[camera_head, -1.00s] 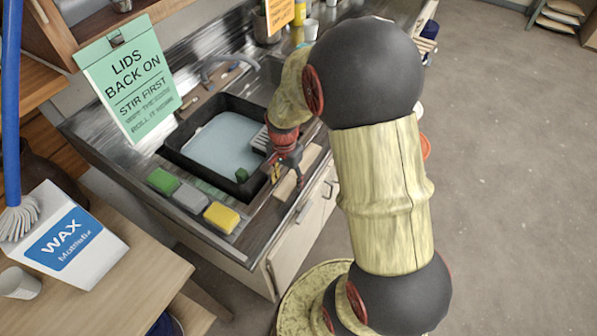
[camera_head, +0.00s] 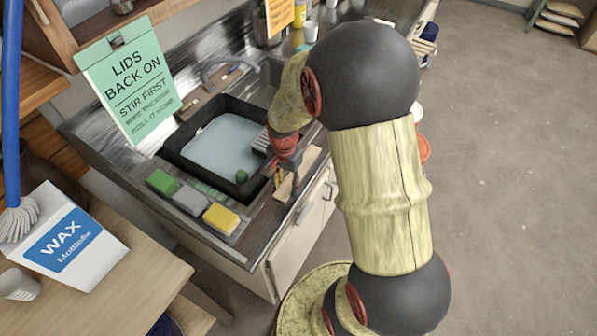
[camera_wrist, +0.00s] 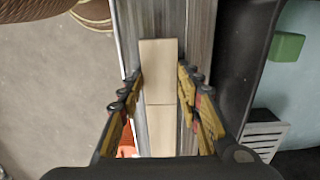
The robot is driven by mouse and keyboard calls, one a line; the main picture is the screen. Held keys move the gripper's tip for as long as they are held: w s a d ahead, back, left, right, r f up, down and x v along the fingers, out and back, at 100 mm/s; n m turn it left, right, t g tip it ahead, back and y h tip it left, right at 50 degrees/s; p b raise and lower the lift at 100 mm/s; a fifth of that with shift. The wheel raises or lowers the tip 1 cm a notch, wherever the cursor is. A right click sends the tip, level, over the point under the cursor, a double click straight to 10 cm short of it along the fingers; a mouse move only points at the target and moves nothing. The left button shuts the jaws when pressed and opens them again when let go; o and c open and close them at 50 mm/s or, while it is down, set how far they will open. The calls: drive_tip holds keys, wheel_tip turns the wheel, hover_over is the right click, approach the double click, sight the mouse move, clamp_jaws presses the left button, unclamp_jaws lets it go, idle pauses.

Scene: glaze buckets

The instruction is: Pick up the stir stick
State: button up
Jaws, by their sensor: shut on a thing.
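The stir stick (camera_wrist: 158,65) is a flat, pale wooden strip, seen lengthwise in the wrist view. My gripper (camera_wrist: 160,85) has its fingers on both long sides of it and is shut on it. In the head view my gripper (camera_head: 286,166) points down at the counter's front edge, beside the black basin. The stick (camera_head: 284,188) shows there as a pale strip under the fingers, partly hidden by them. I cannot tell whether it is clear of the counter.
Green, grey and yellow sponges (camera_head: 221,218) lie in front. A green sign (camera_head: 128,82) stands behind. Open floor (camera_head: 500,150) is at right.

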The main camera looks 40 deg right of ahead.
clamp_jaws()
drive_tip(key=shift+r, duration=0.1)
